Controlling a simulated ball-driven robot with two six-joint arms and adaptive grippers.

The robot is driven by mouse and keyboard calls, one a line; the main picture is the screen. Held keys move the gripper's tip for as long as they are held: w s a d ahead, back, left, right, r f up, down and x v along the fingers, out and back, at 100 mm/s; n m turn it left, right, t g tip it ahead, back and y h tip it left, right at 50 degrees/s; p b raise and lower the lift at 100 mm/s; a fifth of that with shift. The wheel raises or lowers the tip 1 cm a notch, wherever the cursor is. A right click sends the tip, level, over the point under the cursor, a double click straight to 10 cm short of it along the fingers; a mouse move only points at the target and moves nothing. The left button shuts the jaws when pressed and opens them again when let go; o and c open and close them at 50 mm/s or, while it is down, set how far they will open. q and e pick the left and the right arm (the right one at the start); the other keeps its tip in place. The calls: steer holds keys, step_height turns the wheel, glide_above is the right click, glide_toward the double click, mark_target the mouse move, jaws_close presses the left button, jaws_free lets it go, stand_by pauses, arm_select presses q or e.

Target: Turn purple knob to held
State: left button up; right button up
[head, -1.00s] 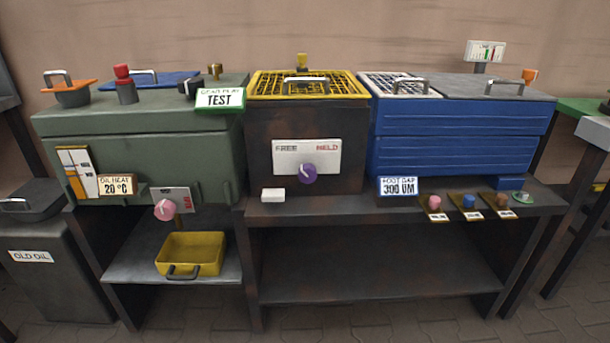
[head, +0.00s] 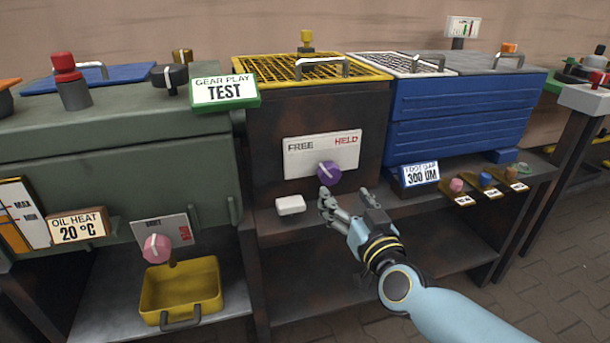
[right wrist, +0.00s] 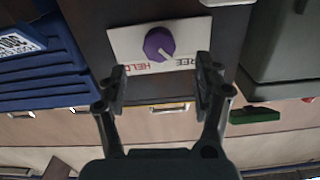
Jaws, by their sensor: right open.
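The purple knob (head: 328,173) sits on a white plate (head: 300,160) marked FREE and HELD, on the front of a dark box. Its white pointer line leans up and left, toward FREE. In the right wrist view the scene is upside down; the purple knob (right wrist: 159,43) shows beyond the fingertips, its line toward the FREE side. My right gripper (head: 333,203) is open and empty, just below and in front of the knob, apart from it. In the right wrist view the open fingers (right wrist: 160,78) stand either side of the knob's line. My left gripper is not in view.
A small white block (head: 290,205) lies on the ledge left of my right gripper. A FOOT GAP sign (head: 420,174) stands right of the knob. A pink knob (head: 157,248) and yellow tray (head: 181,286) are at lower left. The yellow grille (head: 270,68) tops the dark box.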

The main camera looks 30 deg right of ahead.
mark_target(331, 179)
steer(key=x, duration=0.3)
steer(key=shift+w+d, duration=0.1)
steer(key=b+x, duration=0.1)
steer(key=x, duration=0.4)
steer(key=shift+w+f+b, duration=0.1)
steer(key=shift+w+b, duration=0.25)
steer(key=shift+w+d, duration=0.15)
steer(key=shift+w, duration=0.3)
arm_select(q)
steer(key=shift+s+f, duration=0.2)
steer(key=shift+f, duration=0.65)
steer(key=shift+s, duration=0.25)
arm_select(e)
steer(key=c, duration=1.2)
